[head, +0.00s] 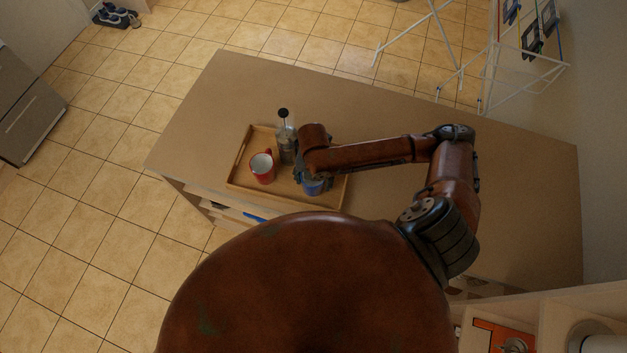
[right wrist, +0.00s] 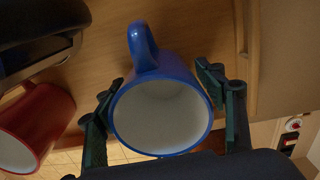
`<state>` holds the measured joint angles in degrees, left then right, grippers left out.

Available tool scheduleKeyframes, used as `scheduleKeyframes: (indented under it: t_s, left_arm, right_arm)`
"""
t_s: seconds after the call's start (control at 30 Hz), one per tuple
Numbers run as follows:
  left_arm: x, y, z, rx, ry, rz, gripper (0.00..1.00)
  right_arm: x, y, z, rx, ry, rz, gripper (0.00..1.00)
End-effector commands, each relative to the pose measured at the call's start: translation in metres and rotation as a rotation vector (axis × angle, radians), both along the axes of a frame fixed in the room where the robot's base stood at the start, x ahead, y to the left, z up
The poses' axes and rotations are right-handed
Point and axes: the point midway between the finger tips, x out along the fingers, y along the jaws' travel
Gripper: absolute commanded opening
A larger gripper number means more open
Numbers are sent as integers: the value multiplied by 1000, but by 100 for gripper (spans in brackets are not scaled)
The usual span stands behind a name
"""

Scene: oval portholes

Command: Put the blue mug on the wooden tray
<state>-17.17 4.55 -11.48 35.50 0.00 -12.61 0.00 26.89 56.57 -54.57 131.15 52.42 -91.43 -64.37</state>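The blue mug (head: 312,187) stands over the right part of the wooden tray (head: 238,184), partly covered by my right gripper (head: 309,174) in the head view. In the right wrist view the blue mug (right wrist: 162,112) shows its white inside, with its handle pointing up in the picture. The two fingers of my right gripper (right wrist: 164,95) are on either side of the mug, close to its wall. I cannot tell whether they press on it, or whether the mug's base touches the tray. My left gripper is not in view.
The red mug (right wrist: 35,125) is close to the left finger in the wrist view. The brown tabletop (head: 390,110) is clear behind the tray.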

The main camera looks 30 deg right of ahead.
Motion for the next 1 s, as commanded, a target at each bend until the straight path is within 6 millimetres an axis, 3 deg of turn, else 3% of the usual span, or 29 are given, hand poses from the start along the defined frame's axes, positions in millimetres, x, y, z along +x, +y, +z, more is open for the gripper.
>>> scheduleKeyframes:
  t_s: [0.47, 1.0]
  left_arm:
    - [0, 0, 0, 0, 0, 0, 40]
    - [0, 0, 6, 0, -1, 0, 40]
  right_arm:
    - [1, 0, 7, -1, -1, 0, 73]
    - [1, 0, 106, -1, -4, 1, 73]
